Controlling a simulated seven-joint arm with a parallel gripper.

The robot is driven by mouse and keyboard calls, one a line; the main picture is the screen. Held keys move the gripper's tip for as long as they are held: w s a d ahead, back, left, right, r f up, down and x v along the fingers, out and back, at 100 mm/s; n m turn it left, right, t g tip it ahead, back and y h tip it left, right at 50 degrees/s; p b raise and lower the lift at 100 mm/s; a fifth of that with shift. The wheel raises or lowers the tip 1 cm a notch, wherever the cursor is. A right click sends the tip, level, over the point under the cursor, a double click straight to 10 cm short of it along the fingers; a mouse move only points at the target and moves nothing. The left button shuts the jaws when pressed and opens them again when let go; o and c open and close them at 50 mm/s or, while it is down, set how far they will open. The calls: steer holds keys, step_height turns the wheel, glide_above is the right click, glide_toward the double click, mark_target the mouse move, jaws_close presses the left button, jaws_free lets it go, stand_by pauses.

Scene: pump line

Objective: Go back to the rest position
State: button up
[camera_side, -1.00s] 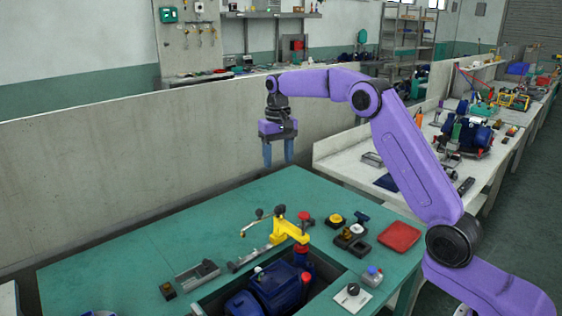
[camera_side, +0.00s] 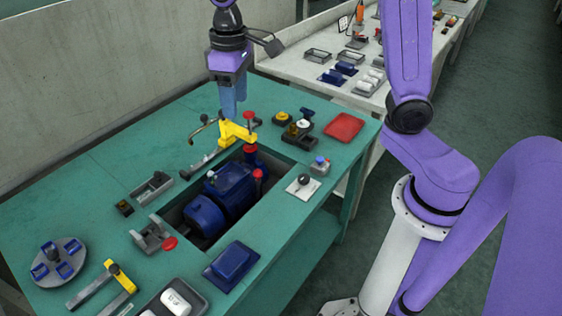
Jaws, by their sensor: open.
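My gripper (camera_side: 232,108) points down above the back part of the green table, with nothing seen between its blue fingers. From this angle the fingers overlap, so the gap between them hardly shows. Its tips appear just behind the yellow clamp (camera_side: 236,133) in the picture; the height between them is hard to judge. The blue pump (camera_side: 222,190) lies in the recess of the table, below and in front of my gripper.
The green table (camera_side: 100,180) carries a red tray (camera_side: 343,127), a blue block (camera_side: 232,262), a grey round plate (camera_side: 58,262) and a grey bracket (camera_side: 152,188). A low wall (camera_side: 90,90) runs behind it. A white bench (camera_side: 300,68) with parts stands at the back right.

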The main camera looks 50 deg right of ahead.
steer(key=s+d+f+n, duration=0.2)
steer(key=s+d+n, duration=0.1)
steer(key=s, duration=0.9)
steer(key=s+d+f+n, duration=0.3)
steer(key=s+n, duration=0.1)
steer(key=s, duration=0.8)
steer(key=shift+s+f+n, duration=0.2)
steer(key=shift+s+n, duration=0.15)
steer(key=shift+n, duration=0.05)
